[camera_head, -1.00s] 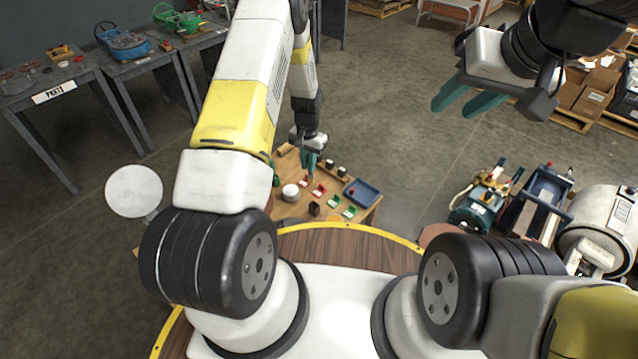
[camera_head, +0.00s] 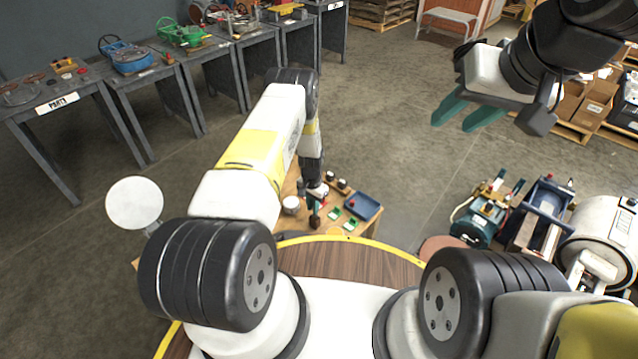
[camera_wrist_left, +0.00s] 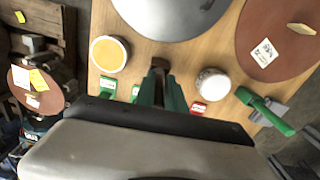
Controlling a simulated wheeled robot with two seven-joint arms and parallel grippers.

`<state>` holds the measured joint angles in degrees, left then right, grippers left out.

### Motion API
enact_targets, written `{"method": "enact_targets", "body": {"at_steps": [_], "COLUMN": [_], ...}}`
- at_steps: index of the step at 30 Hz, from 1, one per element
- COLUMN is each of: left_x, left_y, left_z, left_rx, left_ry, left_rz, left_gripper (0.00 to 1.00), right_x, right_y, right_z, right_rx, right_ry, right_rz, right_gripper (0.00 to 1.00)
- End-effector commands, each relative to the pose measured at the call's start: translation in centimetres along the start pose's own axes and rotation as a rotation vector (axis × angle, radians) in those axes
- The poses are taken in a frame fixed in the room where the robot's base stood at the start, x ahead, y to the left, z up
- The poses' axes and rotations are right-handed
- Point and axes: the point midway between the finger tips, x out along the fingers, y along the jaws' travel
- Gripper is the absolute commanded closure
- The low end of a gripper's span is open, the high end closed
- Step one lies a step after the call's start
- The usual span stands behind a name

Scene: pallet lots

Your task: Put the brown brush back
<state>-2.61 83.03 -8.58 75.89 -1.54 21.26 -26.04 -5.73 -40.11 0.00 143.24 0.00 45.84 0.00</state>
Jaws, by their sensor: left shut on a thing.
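The brown brush (camera_head: 314,221) is a small dark brown block on or just above the small wooden table in the head view. My left gripper (camera_head: 315,210) reaches down over this table and is shut on the brush. In the left wrist view the brush's brown end (camera_wrist_left: 160,63) shows at the tips of the green fingers of my left gripper (camera_wrist_left: 160,76). The fingers hide the rest of it, and I cannot tell whether it touches the tabletop. My right gripper (camera_head: 455,115) is open and empty, raised high over the floor at the right.
The table (camera_wrist_left: 135,80) also holds an orange-topped jar (camera_wrist_left: 109,54), a white tin (camera_wrist_left: 213,83), a green-handled tool (camera_wrist_left: 265,112) and small red and green pieces. A blue tray (camera_head: 363,206) lies at its right. Grey workbenches (camera_head: 110,85) stand left; machines (camera_head: 490,212) stand right.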

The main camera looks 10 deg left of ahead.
Motion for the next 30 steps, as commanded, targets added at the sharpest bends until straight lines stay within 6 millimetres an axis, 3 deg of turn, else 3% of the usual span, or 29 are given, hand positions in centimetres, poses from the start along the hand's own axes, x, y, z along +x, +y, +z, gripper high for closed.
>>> {"method": "enact_targets", "body": {"at_steps": [3,10,11,14,25,30], "left_x": [1.6,1.9,2.0,1.9,1.4,-0.9], "left_y": [0.0,0.2,0.2,0.1,0.0,-0.1], "left_z": [0.1,0.3,0.3,0.3,0.0,-0.1], "left_rx": [-0.001,-0.001,-0.001,-0.001,-0.001,0.0], "left_ry": [-0.001,-0.005,-0.005,-0.005,0.0,0.002], "left_rz": [0.0,0.003,0.003,0.003,0.0,-0.001], "left_gripper": [1.0,1.0,0.83,0.63,0.63,0.63], "right_x": [0.0,0.0,0.0,0.0,0.0,0.0], "right_y": [0.0,0.0,0.0,0.0,0.0,0.0], "right_z": [0.0,0.0,0.0,0.0,0.0,0.0], "right_rx": [0.0,0.0,0.0,0.0,0.0,0.0], "right_ry": [0.0,0.0,0.0,0.0,0.0,0.0], "right_rz": [0.0,0.0,0.0,0.0,0.0,0.0], "right_gripper": [0.62,0.62,0.62,0.62,0.62,0.62]}}
